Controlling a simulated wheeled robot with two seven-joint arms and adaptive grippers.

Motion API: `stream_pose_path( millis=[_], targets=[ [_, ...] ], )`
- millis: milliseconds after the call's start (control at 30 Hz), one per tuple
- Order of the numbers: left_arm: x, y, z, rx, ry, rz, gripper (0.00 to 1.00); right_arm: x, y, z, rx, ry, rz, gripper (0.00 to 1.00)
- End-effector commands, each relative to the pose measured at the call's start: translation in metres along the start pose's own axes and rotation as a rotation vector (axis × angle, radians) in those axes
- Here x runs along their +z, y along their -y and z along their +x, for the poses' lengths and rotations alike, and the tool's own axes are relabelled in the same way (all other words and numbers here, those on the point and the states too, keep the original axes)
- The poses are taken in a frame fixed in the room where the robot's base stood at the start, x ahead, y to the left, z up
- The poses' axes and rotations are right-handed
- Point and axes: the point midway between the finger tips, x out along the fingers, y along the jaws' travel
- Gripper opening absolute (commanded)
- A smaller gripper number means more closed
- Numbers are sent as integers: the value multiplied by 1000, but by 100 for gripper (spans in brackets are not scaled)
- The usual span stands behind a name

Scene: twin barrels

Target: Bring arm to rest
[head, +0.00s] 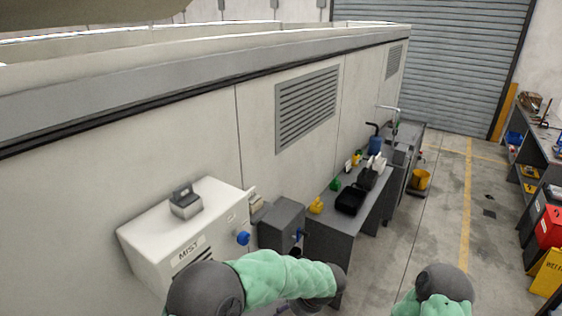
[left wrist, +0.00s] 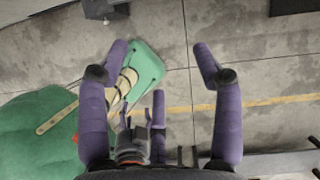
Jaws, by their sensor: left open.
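My left arm (head: 265,275), in a green sleeve with dark joints, comes in at the bottom of the head view and reaches to the right, in front of the cabinets. My right arm (head: 440,288) shows only as a dark joint and green sleeve at the bottom right of the head view.
A white box marked MIST (head: 185,235) and a grey box (head: 281,225) stand close to the left arm. Beyond is a dark workbench (head: 340,235) with a black tray (head: 351,198). Open floor (head: 400,262) lies to the right. A red bin (head: 549,228) stands at the right edge.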

Motion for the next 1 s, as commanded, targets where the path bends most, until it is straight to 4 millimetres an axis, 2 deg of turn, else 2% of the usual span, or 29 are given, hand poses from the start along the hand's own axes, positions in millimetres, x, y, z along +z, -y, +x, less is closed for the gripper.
stream_pose_path(
  millis=[33,100,300,400,600,800,900,1000],
  targets=[
    [-10,-15,39,45,-47,-42,66,-1,-6,18,0,0,0,66],
    [-25,-35,81,101,-125,-121,66,-1,-12,33,0,0,0,66],
    [-69,-98,188,284,-340,-431,66,-3,-28,79,0,0,0,66],
    [-89,-129,232,376,-428,-622,66,-4,-36,102,0,0,0,66],
    [-120,-183,308,546,-545,-1052,66,-6,-52,147,0,0,0,66],
    [-135,-230,375,675,-570,-1517,66,-7,-68,191,0,0,0,66],
    [-136,-251,400,713,-550,-1720,66,-8,-74,208,0,0,0,66],
    [-134,-266,418,732,-525,-1869,66,-8,-78,219,0,0,0,66]
  ],
)
